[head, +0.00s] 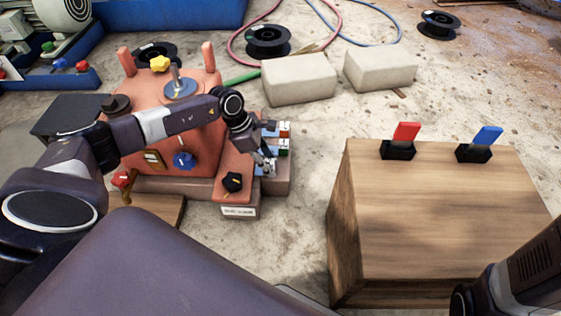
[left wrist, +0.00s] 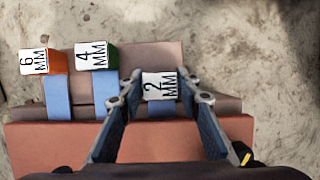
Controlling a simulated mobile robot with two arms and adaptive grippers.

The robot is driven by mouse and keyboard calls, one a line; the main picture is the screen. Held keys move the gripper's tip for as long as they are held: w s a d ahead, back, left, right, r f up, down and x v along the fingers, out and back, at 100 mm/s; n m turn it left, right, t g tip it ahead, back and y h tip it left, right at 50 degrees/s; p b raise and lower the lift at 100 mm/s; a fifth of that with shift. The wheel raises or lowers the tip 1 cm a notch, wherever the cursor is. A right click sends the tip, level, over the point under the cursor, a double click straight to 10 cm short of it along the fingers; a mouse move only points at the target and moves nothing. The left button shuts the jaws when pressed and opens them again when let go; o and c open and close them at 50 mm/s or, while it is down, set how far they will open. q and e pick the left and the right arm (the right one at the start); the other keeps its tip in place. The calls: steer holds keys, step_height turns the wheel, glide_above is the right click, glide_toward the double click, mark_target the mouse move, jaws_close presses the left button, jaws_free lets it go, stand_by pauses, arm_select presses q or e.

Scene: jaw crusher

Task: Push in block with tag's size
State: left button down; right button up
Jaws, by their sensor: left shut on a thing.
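The salmon-red jaw crusher (head: 190,118) stands at left centre. In the left wrist view, three blocks sit on blue strips along its edge: orange-sided "6 MM" (left wrist: 43,62), green-sided "4 MM" (left wrist: 97,56) and "2 MM" (left wrist: 159,86). The 2 MM block sits closer to the crusher body than the other two. My left gripper (head: 268,160) is over the crusher's right end; its fingers (left wrist: 160,90) are shut on the 2 MM block's sides. A white label (head: 239,211) is on the crusher's front, its text too small to read. My right gripper is not visible.
A wooden box (head: 440,215) at right carries a red lever (head: 406,133) and a blue lever (head: 487,136) in black bases. Two pale stone blocks (head: 298,80) (head: 381,69) and black spools (head: 268,40) lie behind. Bare floor separates crusher and box.

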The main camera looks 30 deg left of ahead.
arm_select(q)
steer(key=shift+s+a, duration=0.2)
steer(key=shift+a, duration=0.25)
steer(key=c, duration=1.4)
jaws_free()
steer(key=v, duration=1.2)
